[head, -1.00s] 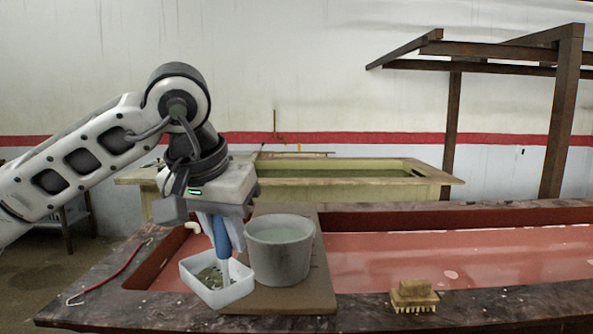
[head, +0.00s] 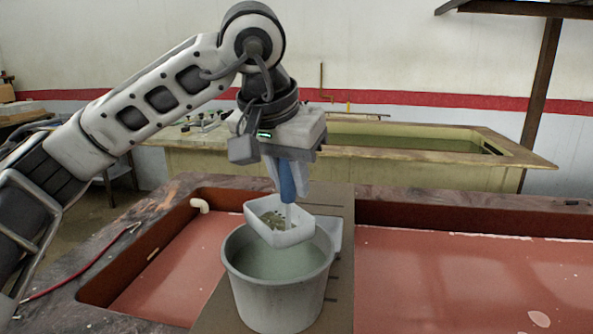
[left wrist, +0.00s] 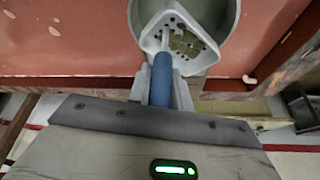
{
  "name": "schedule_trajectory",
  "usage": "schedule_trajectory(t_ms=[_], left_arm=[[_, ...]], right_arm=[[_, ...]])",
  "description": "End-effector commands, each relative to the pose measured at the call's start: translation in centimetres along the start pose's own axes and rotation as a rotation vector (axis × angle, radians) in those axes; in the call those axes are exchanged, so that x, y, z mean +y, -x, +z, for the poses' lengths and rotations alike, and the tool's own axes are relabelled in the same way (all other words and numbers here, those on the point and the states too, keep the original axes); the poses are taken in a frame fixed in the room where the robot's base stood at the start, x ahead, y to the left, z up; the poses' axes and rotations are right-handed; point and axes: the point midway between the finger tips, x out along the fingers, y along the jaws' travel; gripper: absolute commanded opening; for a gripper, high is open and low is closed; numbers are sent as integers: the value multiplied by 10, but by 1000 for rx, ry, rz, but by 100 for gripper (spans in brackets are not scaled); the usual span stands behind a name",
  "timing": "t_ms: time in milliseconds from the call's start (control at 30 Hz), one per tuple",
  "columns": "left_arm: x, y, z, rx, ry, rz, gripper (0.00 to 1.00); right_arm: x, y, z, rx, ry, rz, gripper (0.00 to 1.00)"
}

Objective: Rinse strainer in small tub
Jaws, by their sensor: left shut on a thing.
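The strainer (head: 280,232) is a white, box-shaped scoop with a blue handle (head: 287,182) and greenish bits inside. It also shows in the left wrist view (left wrist: 187,60), where holes are visible in it. My left gripper (head: 288,186) is shut on the blue handle and holds the strainer slightly tilted over the back part of the small tub's opening. The small tub (head: 278,300) is a grey round bucket with cloudy greenish water. I cannot tell whether the strainer's underside touches the water. My right gripper is not in view.
The tub stands on a board (head: 340,292) laid across a large red-floored basin (head: 435,285). A pale object (head: 331,232), partly hidden, sits behind the tub. A yellowish trough (head: 450,172) stands at the back. A red hose (head: 78,278) lies on the left rim.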

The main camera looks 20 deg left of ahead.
Motion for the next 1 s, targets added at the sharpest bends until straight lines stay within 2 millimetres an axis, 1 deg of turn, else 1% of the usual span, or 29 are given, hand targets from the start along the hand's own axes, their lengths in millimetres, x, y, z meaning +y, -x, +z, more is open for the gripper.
schedule_trajectory(t_ms=[33, 100, 700, 1000], left_arm=[[0, -8, 4, 1, 1, 0, 0], [0, -15, 6, 1, 1, 0, 0], [0, -70, 29, 1, 1, 1, 0], [0, -89, 37, 1, 1, 0, 0]], right_arm=[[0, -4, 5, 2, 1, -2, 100], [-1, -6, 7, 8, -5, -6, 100], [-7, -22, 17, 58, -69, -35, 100], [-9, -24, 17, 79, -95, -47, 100]])
